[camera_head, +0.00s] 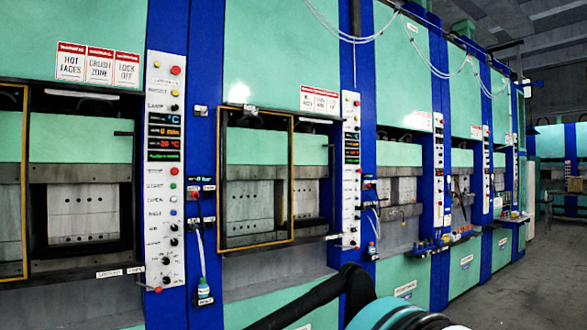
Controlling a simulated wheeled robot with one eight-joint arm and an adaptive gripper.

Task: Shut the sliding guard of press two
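A row of green and blue presses runs from the left into the distance; I cannot read a number on any of them. The second visible press has a sliding guard with a yellow frame (292,180). This guard stands across the left and middle of the press opening, and a strip at the right of the opening (310,200) is uncovered. The nearest press at the left has a yellow-framed guard (25,180) at the picture's left edge, with its opening (85,212) largely uncovered. My gripper's fingers are not visible; dark curved parts at the bottom seem to be my arm.
Control panels (166,170) and (351,170) stand on the blue columns beside the openings. A bottle on a hose (203,290) hangs between the two nearest presses. Ledges jut out below the openings. Free grey floor (535,270) lies at the right.

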